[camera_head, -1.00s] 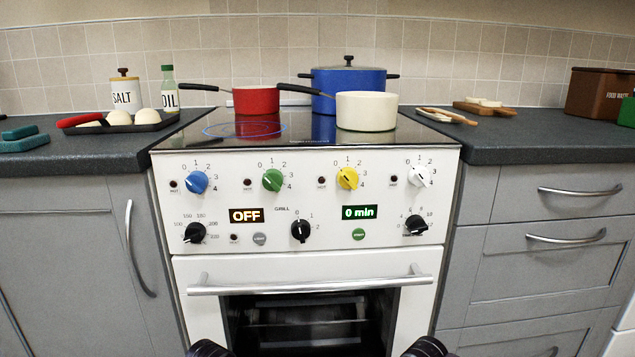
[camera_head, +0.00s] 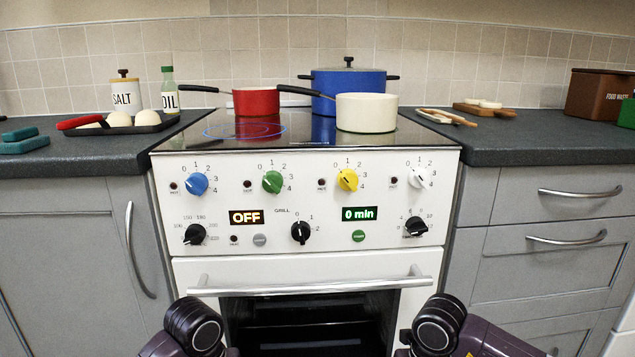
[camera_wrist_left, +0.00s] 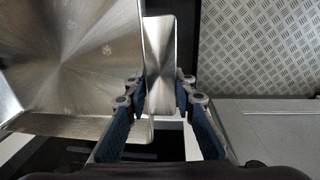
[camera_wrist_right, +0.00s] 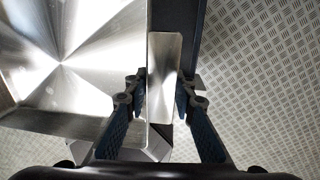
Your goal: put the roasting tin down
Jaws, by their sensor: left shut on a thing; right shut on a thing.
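The roasting tin is a shiny bare-metal tin with raised walls. It fills the left of the left wrist view (camera_wrist_left: 65,60) and of the right wrist view (camera_wrist_right: 60,95). It is out of sight in the head view. My left gripper (camera_wrist_left: 157,92) is shut on a metal lug at the tin's edge, with one finger on each side. My right gripper (camera_wrist_right: 160,94) is shut on a similar lug. In the head view only my dark arm joints show at the bottom edge; the fingers are hidden.
The white cooker (camera_head: 315,262) has a dark oven front below its handle bar (camera_head: 308,287). The hob (camera_head: 290,135) holds a red saucepan (camera_head: 256,103), a blue pot (camera_head: 348,82) and a cream saucepan (camera_head: 366,112). The right worktop (camera_head: 540,140) is clear in front; the left one holds a dark tray (camera_head: 150,127).

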